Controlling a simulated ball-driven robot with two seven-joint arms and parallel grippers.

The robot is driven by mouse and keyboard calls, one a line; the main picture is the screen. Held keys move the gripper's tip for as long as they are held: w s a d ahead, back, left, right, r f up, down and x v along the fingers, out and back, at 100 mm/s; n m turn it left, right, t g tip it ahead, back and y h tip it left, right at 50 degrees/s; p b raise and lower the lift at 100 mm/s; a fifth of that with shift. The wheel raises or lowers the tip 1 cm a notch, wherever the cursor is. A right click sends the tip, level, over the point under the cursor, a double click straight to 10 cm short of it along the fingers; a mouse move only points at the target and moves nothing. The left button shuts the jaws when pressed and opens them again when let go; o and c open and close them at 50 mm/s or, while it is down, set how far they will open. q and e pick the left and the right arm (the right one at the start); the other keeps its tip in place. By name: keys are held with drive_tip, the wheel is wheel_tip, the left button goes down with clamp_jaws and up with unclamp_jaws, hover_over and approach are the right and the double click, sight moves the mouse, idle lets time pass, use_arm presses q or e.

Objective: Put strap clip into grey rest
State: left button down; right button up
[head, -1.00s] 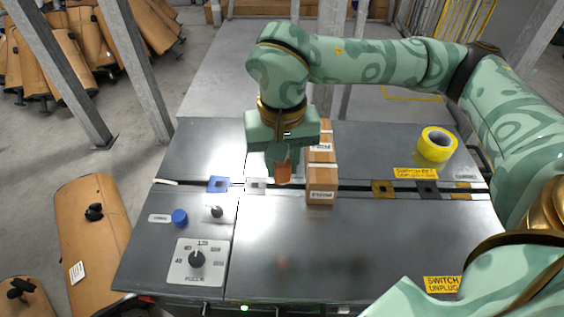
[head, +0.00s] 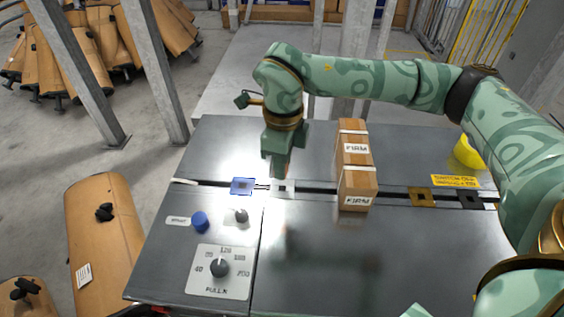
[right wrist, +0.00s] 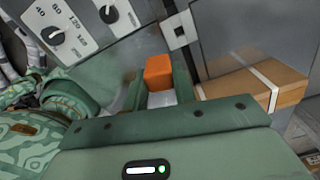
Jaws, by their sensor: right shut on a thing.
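An orange block, which I take to be the strap clip (right wrist: 158,71), sits between the fingers of my right gripper (right wrist: 160,84) in the right wrist view. In the head view my right gripper (head: 279,171) points down just behind the grey rest and is seen narrow side on; the clip is hidden there. The grey rest (head: 284,187) is a light square with a dark centre on the slot across the table. It also shows in the right wrist view (right wrist: 180,31), beyond the clip and a little right. The clip appears apart from it. My left gripper is not in view.
A blue rest (head: 242,186) lies just left of the grey one. A strapped cardboard box (head: 357,182) stands to the right. Brass (head: 423,197) and dark (head: 468,200) rests lie farther right. A dial panel (head: 219,270) and blue knob (head: 200,221) are front left.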

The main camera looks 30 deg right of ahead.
drive_tip(key=shift+w+d+f+m, duration=0.1)
drive_tip(key=shift+w+f+m, duration=0.15)
drive_tip(key=shift+m, duration=0.35)
drive_tip(key=shift+w+d+f+m, duration=0.1)
drive_tip(key=shift+f+m, duration=0.1)
drive_tip(key=shift+m, duration=0.4)
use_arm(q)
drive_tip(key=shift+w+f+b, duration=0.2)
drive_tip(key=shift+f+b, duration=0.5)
use_arm(e)
drive_tip(key=w+m, duration=0.1)
drive_tip(key=m, duration=0.3)
drive_tip(key=w+d+f+m, duration=0.1)
drive_tip(key=m, duration=0.3)
drive_tip(key=f+m, duration=0.1)
drive_tip(key=m, duration=0.4)
drive_tip(key=shift+w+d+f, duration=0.2)
drive_tip(key=shift+w+d, duration=0.1)
drive_tip(key=shift+w, duration=0.1)
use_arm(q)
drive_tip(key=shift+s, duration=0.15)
